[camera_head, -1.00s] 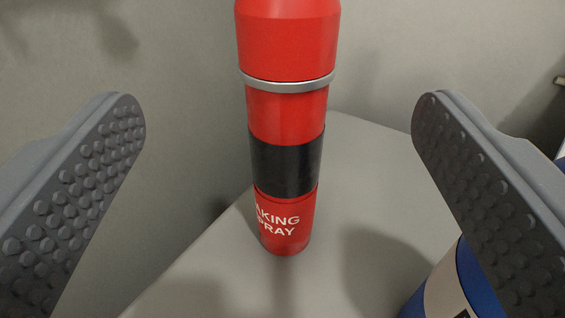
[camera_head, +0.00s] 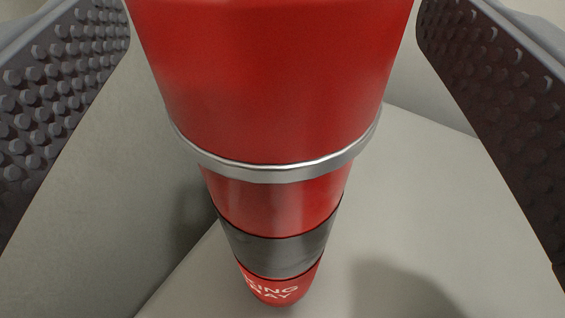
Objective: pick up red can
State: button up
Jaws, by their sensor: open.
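The red can (camera_head: 270,90) stands upright on a pale grey surface, with a silver ring, a black band and white lettering near its bottom. It fills the middle of the view, close to the camera, and its top is cut off by the upper edge. My gripper (camera_head: 272,30) is open, with one studded grey finger on each side of the can's upper part. A gap shows between the can and each finger, so neither appears to touch it. The fingers' outer parts are cut off by the frame.
The pale grey surface (camera_head: 430,200) is bare to the right of the can, apart from shadows. Its left edge runs diagonally close beside the can's base. A plain grey wall (camera_head: 130,170) lies to the left and behind.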

jog(key=shift+w+f, duration=0.1)
jog(key=shift+w, duration=1.1)
jog(key=c, duration=1.6)
